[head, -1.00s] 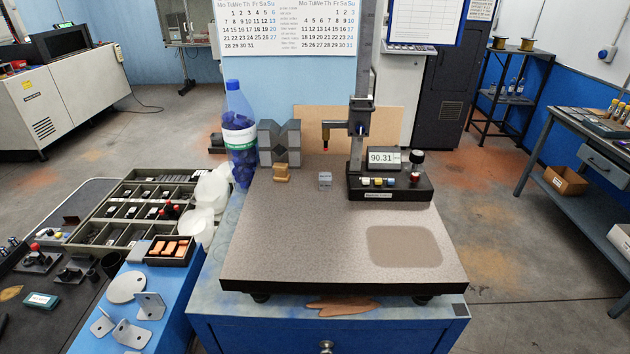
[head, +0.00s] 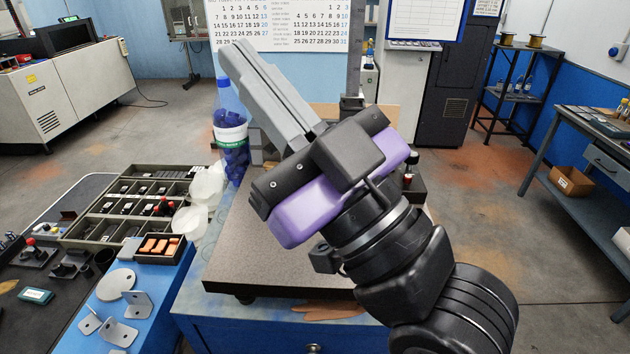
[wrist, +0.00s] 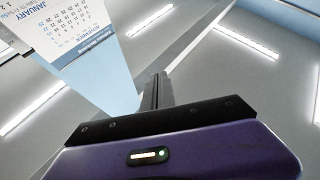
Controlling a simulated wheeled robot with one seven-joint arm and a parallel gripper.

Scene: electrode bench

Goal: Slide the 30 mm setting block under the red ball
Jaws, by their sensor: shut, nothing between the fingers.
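My gripper (head: 240,52) is raised across the middle of the head view, its long grey fingers pointing up and left. The fingers are shut together with nothing between them. In the wrist view, my gripper (wrist: 158,78) shows its closed fingers against the wall and ceiling. The setting block and the red ball are both hidden behind my arm in the head view. Most of the measuring stand is hidden too; part of its upright column (head: 354,65) shows above my gripper. The granite plate (head: 265,270) shows at its left and front.
A bottle with blue contents (head: 231,125) stands at the plate's back left, near my fingers. A grey V-shaped block (head: 256,147) is partly covered. A compartment tray (head: 108,262) and metal brackets (head: 118,332) lie left. A calendar (head: 285,25) hangs behind.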

